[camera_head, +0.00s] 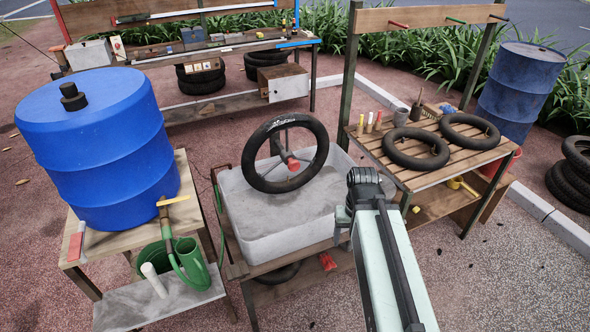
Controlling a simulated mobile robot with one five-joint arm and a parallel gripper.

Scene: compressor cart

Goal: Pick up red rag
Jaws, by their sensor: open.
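A small red cloth-like thing, which looks like the red rag (328,262), lies low under the right part of the grey tub, by the lower shelf of the middle stand. It is small in view and its lower edge is hard to make out. My arm reaches in from the bottom right. My gripper (343,215) shows only in part beside the arm's dark end joint, at the tub's right edge. It is open, with nothing seen in it. It is above and a little right of the red rag, apart from it.
The grey water tub (265,235) holds a black inner tube (285,155) standing upright. A slatted bench (450,165) with two more tubes stands to the right. A blue barrel (95,145) stands on the left table. Open ground lies in front of the middle stand.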

